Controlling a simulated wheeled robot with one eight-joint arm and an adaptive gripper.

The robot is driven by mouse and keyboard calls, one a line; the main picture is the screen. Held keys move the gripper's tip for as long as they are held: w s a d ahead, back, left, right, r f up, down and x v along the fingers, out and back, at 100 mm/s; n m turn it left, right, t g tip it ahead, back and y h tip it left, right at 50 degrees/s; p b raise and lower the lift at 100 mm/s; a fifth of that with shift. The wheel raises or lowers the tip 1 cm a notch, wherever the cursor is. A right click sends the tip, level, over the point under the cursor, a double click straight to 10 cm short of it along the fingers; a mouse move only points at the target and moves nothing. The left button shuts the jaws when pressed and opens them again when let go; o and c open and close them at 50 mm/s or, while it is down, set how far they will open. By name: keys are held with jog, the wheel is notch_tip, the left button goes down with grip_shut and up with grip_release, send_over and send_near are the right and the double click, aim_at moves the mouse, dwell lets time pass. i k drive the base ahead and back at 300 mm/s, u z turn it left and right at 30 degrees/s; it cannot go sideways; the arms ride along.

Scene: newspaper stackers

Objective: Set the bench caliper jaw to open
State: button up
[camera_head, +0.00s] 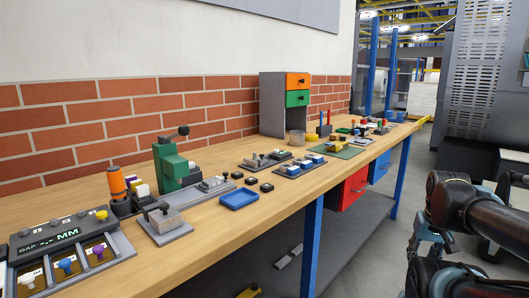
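A dark grey gauge box (68,247) stands at the near left end of the bench, with a display ending in "MM" and several coloured, tagged knobs in slots on its sloped front. Its lettering is too small to read fully. A small grey fixture (167,232) with a pale block and a dark handle stands right of it. I cannot tell for sure which part is the caliper jaw, or how it is set. My arm (480,215) is at the right, off the bench. A grey-blue part at its lower left may be my gripper (424,247); its fingers are not clear.
A green press (172,167), an orange-topped tool (117,184) and a blue tray (239,198) stand along the wooden bench (225,235). A cabinet with orange and green drawers (297,88) stands farther back. Floor is clear between the bench and my arm.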

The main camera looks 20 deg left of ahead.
aim_at(260, 161)
jog(key=k, duration=0.95)
jog(key=u, duration=0.75)
jog(key=i, duration=0.5)
